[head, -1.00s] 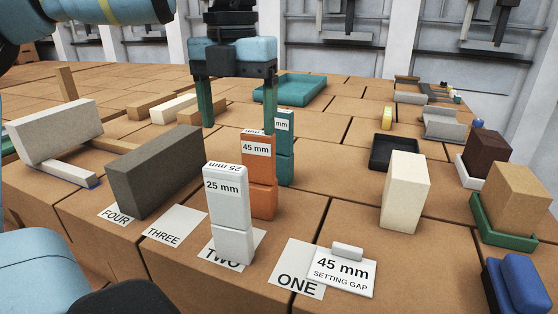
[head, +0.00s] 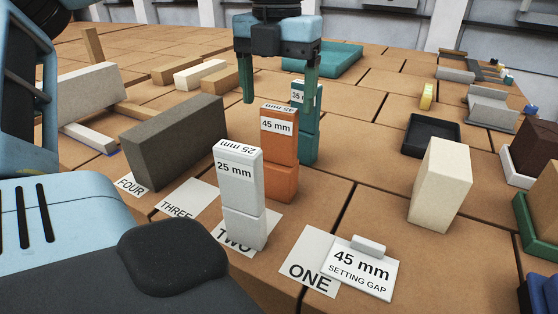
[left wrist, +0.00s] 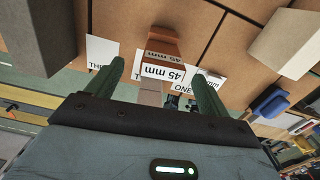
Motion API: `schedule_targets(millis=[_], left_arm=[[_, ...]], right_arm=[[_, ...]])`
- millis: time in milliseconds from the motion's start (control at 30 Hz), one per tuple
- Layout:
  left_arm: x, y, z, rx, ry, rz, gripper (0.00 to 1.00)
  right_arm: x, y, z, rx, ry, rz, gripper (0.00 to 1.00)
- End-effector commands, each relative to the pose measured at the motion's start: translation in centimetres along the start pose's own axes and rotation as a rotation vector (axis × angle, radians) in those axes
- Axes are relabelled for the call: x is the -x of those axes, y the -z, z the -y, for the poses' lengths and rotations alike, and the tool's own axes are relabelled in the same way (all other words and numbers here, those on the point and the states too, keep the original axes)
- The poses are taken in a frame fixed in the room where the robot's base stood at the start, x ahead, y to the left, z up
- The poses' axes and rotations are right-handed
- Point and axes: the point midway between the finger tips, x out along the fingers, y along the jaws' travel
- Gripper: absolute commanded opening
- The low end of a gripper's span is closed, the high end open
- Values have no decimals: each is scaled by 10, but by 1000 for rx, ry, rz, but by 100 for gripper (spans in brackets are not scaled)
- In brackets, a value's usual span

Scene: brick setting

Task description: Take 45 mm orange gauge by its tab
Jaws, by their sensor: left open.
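The orange 45 mm gauge (head: 281,152) stands upright between the white 25 mm gauge (head: 240,190) in front and the teal 35 gauge (head: 308,138) behind. Its labelled upper block is the tab. My left gripper (head: 279,97) is open, fingers down, above and behind the orange gauge, with nothing held. In the left wrist view the orange gauge (left wrist: 165,44) shows between the open fingertips of my left gripper (left wrist: 158,70), apart from both. The right fingertip overlaps the teal gauge in the head view; I cannot tell whether they touch. My right gripper is not in view.
A sign reading 45 mm setting gap (head: 360,266) lies by card ONE (head: 312,262). A dark grey block (head: 175,142) stands left and a cream block (head: 440,182) right. A black tray (head: 432,133) lies behind the cream block. Bare brick-coloured surface lies between gauges and cream block.

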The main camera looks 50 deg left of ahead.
Motion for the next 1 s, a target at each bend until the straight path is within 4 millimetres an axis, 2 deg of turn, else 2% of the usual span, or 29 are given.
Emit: schedule_targets(millis=[200,400,700,1000], left_arm=[[-22,2,3,-2,1,-2,80],[-46,2,4,0,0,-1,80],[-51,2,4,1,0,0,80],[-51,2,4,1,0,0,42]], right_arm=[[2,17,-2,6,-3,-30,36],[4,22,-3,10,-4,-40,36],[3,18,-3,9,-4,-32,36],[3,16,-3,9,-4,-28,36]])
